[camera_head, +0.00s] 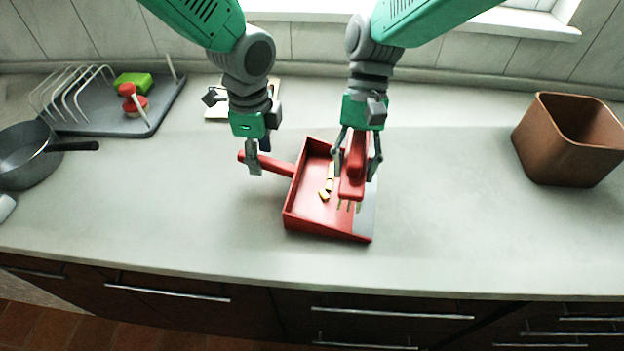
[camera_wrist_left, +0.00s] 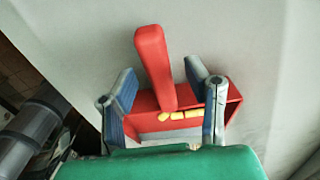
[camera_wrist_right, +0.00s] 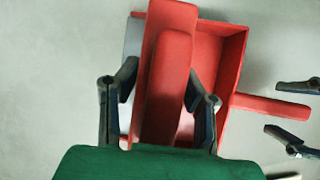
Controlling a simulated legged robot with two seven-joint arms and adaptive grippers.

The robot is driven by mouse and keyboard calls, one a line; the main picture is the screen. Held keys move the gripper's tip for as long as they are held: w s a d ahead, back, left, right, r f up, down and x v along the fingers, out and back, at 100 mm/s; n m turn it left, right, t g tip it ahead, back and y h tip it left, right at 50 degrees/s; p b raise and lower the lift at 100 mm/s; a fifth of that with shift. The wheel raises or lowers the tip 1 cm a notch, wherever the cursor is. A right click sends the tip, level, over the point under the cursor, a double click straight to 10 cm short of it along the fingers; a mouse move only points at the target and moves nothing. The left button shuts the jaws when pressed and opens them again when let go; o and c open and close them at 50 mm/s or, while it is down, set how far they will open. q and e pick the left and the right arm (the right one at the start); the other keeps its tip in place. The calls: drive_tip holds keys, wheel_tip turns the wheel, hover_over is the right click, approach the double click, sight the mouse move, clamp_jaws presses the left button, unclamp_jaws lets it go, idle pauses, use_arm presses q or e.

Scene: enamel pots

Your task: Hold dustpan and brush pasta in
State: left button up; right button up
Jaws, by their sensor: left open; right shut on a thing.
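The red dustpan (camera_head: 303,200) lies on the counter with its handle (camera_head: 275,166) pointing left. My left gripper (camera_head: 254,172) is at this handle. In the left wrist view its open fingers (camera_wrist_left: 165,95) stand on either side of the handle (camera_wrist_left: 152,60). My right gripper (camera_head: 357,172) is shut on the red brush (camera_head: 351,188), above the right part of the dustpan, with bristles pointing down. The brush fills the middle of the right wrist view (camera_wrist_right: 165,90). Yellow pasta pieces (camera_head: 324,195) lie in the dustpan beside the brush; others may be hidden under it.
A brown open bin (camera_head: 567,150) stands at the right. A grey dish rack tray (camera_head: 85,122) with a green sponge (camera_head: 133,83) is at the back left. A dark pan (camera_head: 28,165) is at the left edge. The counter between dustpan and bin is clear.

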sight(356, 158)
drive_tip(key=shift+r, duration=0.1)
wheel_tip(356, 158, up, 8)
drive_tip(key=p, duration=0.7)
drive_tip(key=shift+f+p, duration=0.25)
drive_tip(key=shift+p, duration=0.05)
use_arm(q)
wheel_tip(356, 158, up, 16)
use_arm(e)
drive_tip(key=shift+f, duration=0.15)
use_arm(q)
drive_tip(key=shift+f, duration=0.15)
use_arm(e)
drive_tip(key=shift+s, duration=0.1)
